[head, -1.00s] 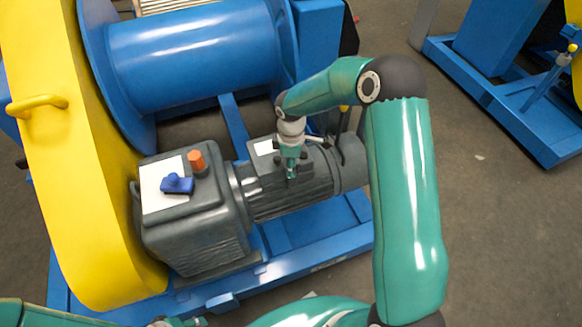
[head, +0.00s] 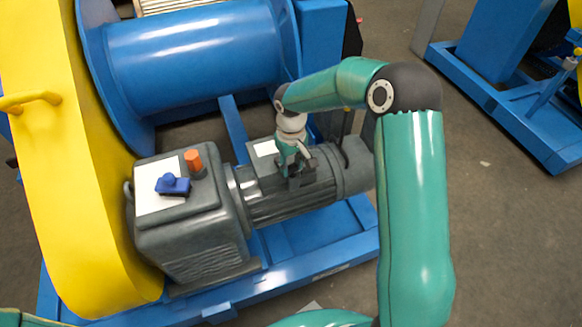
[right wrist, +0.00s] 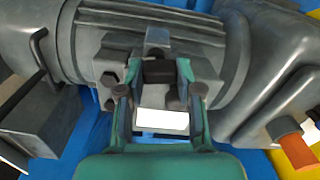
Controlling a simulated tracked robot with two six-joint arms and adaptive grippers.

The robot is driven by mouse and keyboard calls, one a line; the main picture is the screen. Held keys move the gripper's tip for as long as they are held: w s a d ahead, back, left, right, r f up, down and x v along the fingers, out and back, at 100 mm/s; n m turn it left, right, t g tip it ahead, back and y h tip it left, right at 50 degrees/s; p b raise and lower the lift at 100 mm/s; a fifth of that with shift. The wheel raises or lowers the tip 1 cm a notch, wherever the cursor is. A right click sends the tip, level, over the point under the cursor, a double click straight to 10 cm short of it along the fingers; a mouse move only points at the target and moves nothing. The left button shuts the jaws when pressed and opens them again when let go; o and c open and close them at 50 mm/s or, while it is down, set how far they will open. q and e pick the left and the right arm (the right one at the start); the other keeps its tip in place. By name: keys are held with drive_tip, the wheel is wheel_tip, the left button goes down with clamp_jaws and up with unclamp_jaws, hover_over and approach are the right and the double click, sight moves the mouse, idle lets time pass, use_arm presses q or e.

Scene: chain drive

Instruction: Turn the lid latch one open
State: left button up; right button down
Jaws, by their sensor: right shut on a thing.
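My right gripper (head: 292,170) reaches down onto the terminal box on top of the grey motor (head: 290,203). In the right wrist view the right gripper (right wrist: 157,82) has one finger on each side of a small dark latch piece (right wrist: 158,71) and is shut on it. The latch stands by the box lid, near a white label (right wrist: 162,122). The label also shows in the head view (head: 265,148). In the head view the fingers largely hide the latch, so its angle is unclear there. My left gripper is out of view.
A grey gearbox (head: 200,238) carries a blue handle (head: 173,186) and an orange knob (head: 194,163) left of the motor. A yellow guard (head: 95,220) stands farther left. A blue drum (head: 190,60) lies behind.

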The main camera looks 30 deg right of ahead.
sight(291, 165)
drive_tip(key=shift+w+m+b, duration=0.15)
drive_tip(key=shift+m+b, duration=0.15)
drive_tip(key=shift+m, duration=0.8)
drive_tip(key=c, duration=0.8)
unclamp_jaws()
drive_tip(key=shift+o, duration=0.2)
drive_tip(key=shift+r, duration=0.1)
wheel_tip(291, 165, up, 12)
